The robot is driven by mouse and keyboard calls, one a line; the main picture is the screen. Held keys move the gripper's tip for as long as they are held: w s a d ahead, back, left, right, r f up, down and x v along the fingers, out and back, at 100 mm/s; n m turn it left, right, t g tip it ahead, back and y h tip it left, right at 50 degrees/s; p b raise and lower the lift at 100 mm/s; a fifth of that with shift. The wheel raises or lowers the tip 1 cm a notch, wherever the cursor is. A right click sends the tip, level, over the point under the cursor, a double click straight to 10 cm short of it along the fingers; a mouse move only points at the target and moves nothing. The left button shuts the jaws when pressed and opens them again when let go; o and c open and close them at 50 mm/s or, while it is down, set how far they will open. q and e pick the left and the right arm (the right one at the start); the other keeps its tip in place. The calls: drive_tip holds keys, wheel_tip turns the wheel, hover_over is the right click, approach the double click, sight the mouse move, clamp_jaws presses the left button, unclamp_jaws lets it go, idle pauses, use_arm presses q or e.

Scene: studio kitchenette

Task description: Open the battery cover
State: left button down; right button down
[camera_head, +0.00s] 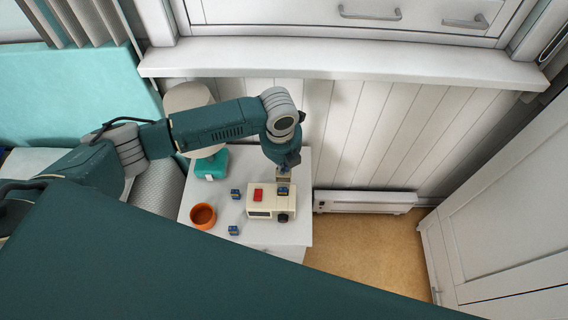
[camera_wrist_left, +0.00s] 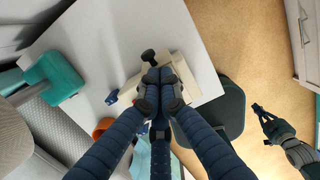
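A cream battery device (camera_head: 262,209) with a red button (camera_head: 258,195) and a dark knob (camera_head: 283,217) stands on a white table. A blue battery (camera_head: 283,190) shows at its right part, and a small tan piece, perhaps the cover (camera_head: 284,175), stands up behind it. My left gripper (camera_head: 285,162) is directly above that piece; whether it touches it is unclear. In the left wrist view the left gripper's fingertips (camera_wrist_left: 159,76) are together and hide part of the device (camera_wrist_left: 189,68). My right gripper (camera_wrist_left: 264,115) shows at the right of that view, away from the table.
Two more blue batteries (camera_head: 235,194) (camera_head: 233,230) lie left of the device. An orange bowl (camera_head: 203,216) and a teal object (camera_head: 212,166) are on the table's left side. A panelled wall and a low heater (camera_head: 365,202) stand behind and right. The floor (camera_head: 375,245) is clear.

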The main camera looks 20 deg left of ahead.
use_arm(q)
drive_tip(key=shift+w+f, duration=0.1)
drive_tip(key=shift+w, duration=0.1)
drive_tip(key=shift+w+a+g, duration=0.1)
drive_tip(key=shift+w+g, duration=0.2)
drive_tip(key=shift+g, duration=0.2)
drive_tip(key=shift+w+h, duration=0.2)
drive_tip(key=shift+h, duration=0.1)
drive_tip(key=shift+w+a+f+b, duration=0.25)
drive_tip(key=shift+w+f, duration=0.15)
drive_tip(key=shift+w, duration=0.25)
drive_tip(key=shift+w+a+f+b, duration=0.25)
drive_tip(key=shift+w+f, duration=0.15)
drive_tip(key=shift+w, duration=0.25)
